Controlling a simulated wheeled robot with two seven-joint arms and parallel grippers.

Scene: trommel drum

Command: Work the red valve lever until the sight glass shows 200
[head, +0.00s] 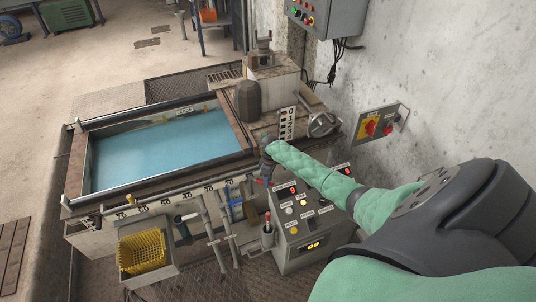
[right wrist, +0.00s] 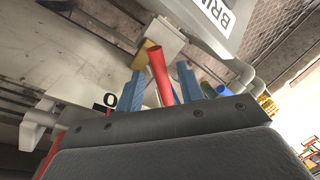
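My right gripper (head: 265,178) reaches down from the right, over the front edge of the tank beside the control panel. In the right wrist view its two blue fingers (right wrist: 158,90) stand apart with the red lever (right wrist: 159,72) between them. Gaps show on both sides of the lever, so it is not gripped. In the head view the gripper hides most of that lever; only a bit of red shows by the fingertips. A numbered black-and-white strip (head: 288,123) stands behind the gripper; whether it is the sight glass I cannot tell. My left gripper is out of view.
The tank of blue liquid (head: 74,172) lies left. The control panel (head: 284,217) has lit red and yellow digits. Another red-handled part (head: 267,229) stands left of it. A yellow basket (head: 141,251) and pipes (head: 212,240) are at the front; a wall switch (head: 375,127) is right.

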